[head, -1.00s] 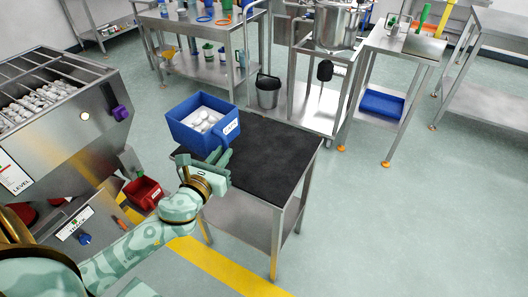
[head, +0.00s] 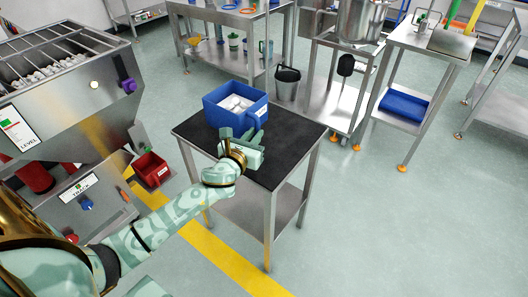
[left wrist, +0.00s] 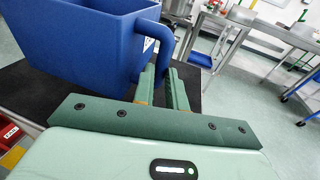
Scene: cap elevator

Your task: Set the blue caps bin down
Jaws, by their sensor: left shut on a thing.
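The blue caps bin (head: 228,117), with pale caps (head: 237,103) inside, is upright over the back part of a black-topped steel table (head: 292,142). My left gripper (head: 240,137) is at the bin's near side, shut on its handle. In the left wrist view, the blue bin (left wrist: 85,42) fills the upper left and its curved handle (left wrist: 160,32) comes down to the fingers (left wrist: 162,86). The bin's underside is close to the black top; I cannot tell whether it touches. My right gripper is not in view.
A steel hopper machine (head: 75,100) with caps stands at the left, with a red bin (head: 151,170) low beside it. The table's right and front parts are clear. Behind stand a grey bucket (head: 287,84) and a steel cart (head: 340,98).

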